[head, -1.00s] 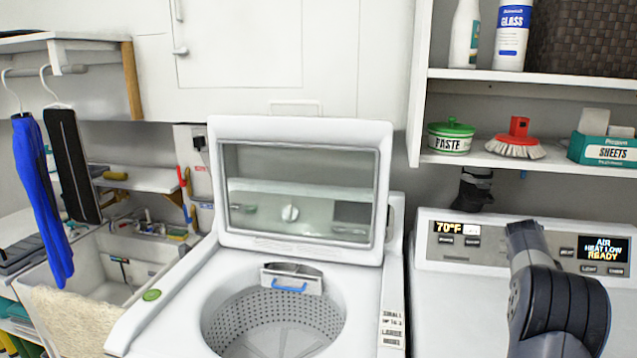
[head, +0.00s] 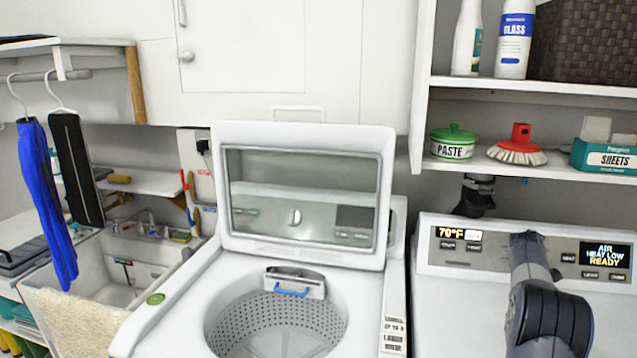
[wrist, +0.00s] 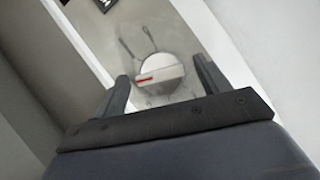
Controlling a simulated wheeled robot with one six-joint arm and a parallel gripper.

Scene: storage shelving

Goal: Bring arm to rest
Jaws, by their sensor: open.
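My arm shows at the lower right of the head view, in front of the dryer (head: 450,315); the gripper itself is hidden there. In the wrist view my gripper (wrist: 157,90) is open, its two dark fingers apart with nothing held between them.
The washer (head: 165,318) stands left of the dryer with its lid (head: 300,135) raised. Shelves above the dryer hold a paste tin (head: 453,150), a red brush (head: 520,140) and a sheets box (head: 600,157). A sink (head: 95,260) is at the left.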

